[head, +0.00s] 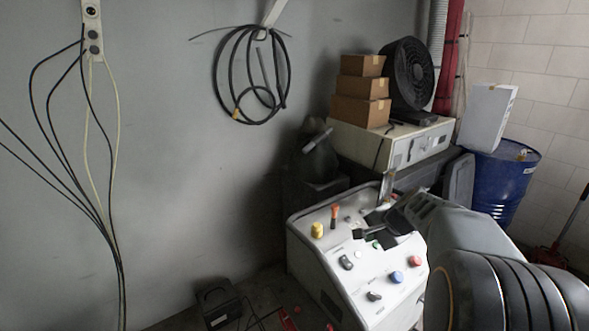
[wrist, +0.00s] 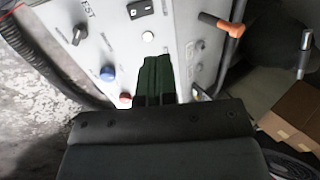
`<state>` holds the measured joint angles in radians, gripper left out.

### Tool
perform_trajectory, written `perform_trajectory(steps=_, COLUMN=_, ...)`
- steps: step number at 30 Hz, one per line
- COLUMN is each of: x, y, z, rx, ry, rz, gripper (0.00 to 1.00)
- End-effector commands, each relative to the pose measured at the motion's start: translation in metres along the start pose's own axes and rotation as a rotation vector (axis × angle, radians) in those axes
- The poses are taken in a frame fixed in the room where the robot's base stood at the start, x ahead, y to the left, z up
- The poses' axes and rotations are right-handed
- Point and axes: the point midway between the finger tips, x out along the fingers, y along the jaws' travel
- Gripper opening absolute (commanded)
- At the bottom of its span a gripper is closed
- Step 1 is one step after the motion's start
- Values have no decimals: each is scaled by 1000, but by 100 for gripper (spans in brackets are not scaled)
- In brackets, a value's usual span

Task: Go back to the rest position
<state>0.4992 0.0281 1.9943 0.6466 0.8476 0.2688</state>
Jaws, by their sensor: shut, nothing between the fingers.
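My gripper (head: 364,234) is shut and empty over the sloped white control panel (head: 322,246) in the head view. In the wrist view its two dark green fingers (wrist: 155,75) lie side by side in front of the panel face (wrist: 110,22). I cannot tell whether the fingertips touch the panel. My arm comes in from the lower right of the head view.
The panel carries a yellow knob (head: 317,230), an orange-topped lever (head: 335,214), a blue button (head: 397,276), a red button (head: 415,261) and black knobs. Behind stand cardboard boxes (head: 359,110), a fan (head: 409,74) and a blue drum (head: 504,180). Cables hang on the left wall.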

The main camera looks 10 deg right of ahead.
Motion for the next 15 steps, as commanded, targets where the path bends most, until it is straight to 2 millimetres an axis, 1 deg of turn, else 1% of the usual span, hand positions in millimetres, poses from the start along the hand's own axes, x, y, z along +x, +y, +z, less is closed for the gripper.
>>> perform_trajectory(steps=2, x=1, y=4, z=1, rx=-46, ry=-2, rz=16, gripper=0)
perform_trajectory(steps=3, x=5, y=16, z=5, rx=-85, ry=-15, rz=57, gripper=0)
perform_trajectory(steps=5, x=6, y=36, z=16, rx=-164, ry=-32, rz=123, gripper=0)
perform_trajectory(steps=6, x=4, y=47, z=30, rx=-249, ry=-45, rz=172, gripper=0)
perform_trajectory(steps=9, x=-4, y=66, z=72, rx=-487, ry=-74, rz=273, gripper=0)
perform_trajectory(steps=12, x=-14, y=81, z=108, rx=-706, ry=-91, rz=344, gripper=0)
perform_trajectory(steps=15, x=-23, y=93, z=139, rx=-900, ry=-92, rz=388, gripper=0)
